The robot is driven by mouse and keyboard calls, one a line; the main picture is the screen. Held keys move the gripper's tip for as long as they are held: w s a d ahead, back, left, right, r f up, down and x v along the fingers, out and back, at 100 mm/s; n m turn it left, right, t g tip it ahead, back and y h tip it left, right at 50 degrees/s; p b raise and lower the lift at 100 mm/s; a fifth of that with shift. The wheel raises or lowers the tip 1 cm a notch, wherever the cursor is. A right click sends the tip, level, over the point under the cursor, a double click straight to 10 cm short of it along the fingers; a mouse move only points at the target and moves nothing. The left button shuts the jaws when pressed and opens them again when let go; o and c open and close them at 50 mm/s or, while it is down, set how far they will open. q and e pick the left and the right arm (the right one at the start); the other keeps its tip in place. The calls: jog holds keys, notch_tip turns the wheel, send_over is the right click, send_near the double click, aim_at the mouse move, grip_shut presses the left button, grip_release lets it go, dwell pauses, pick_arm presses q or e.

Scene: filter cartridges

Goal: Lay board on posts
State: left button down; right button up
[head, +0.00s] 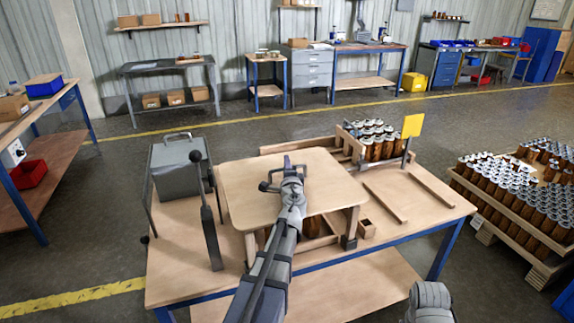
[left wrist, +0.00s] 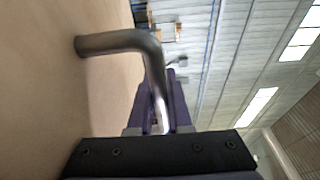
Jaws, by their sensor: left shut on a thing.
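The board (head: 240,193) is a pale wooden panel with rounded corners and a dark metal handle (head: 268,186) on top. My left gripper (head: 290,172) is shut on that handle. The left wrist view shows the bent metal bar (left wrist: 120,41) between the fingers (left wrist: 157,105), with the board's surface (left wrist: 60,80) beside it. The board is over the workbench, roughly level. Pale posts show under its near corners, one at left (head: 250,248) and one at right (head: 351,225). I cannot tell whether the board touches them. The far posts are hidden.
A grey lidded box (head: 180,170) and a dark lever (head: 207,215) stand close left of the board. A crate of brown cartridges (head: 378,147) and a yellow plate (head: 412,126) stand behind right.

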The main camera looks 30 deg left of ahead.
pick_arm(q)
jog(key=shift+f+b, duration=1.15)
jog(key=shift+f, duration=0.05)
jog(key=c, duration=0.8)
grip_release()
jog(key=shift+o, duration=0.2)
jog(key=v, duration=0.8)
